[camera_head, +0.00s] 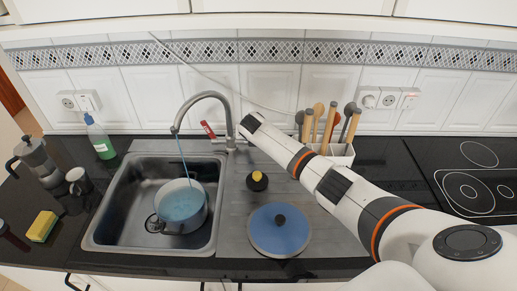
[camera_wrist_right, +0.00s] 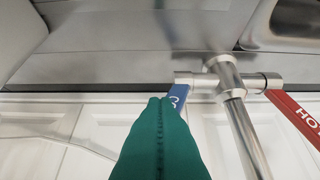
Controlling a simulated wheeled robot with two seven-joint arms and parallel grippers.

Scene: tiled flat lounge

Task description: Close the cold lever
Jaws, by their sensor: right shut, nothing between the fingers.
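The tap (camera_head: 228,115) stands behind the sink, and a thin stream of water (camera_head: 183,158) runs from its spout into a blue pot (camera_head: 181,207). The cold lever (camera_wrist_right: 178,96) is blue and juts from the left side of the tap body in the right wrist view. My right gripper (camera_wrist_right: 161,102) has green fingers, shut and empty. They overlap the lever's outer end in that view; I cannot tell if they touch. In the head view my right arm hides the cold lever. The red hot lever (camera_head: 208,130) is on the tap's other side. My left gripper is out of view.
The pot sits in the steel sink (camera_head: 118,205). A blue lid (camera_head: 280,232) and a small dark pot-like item with a yellow top (camera_head: 257,181) lie on the drainboard. A utensil holder (camera_head: 342,153) stands behind my right arm. A soap bottle (camera_head: 100,140) is at left.

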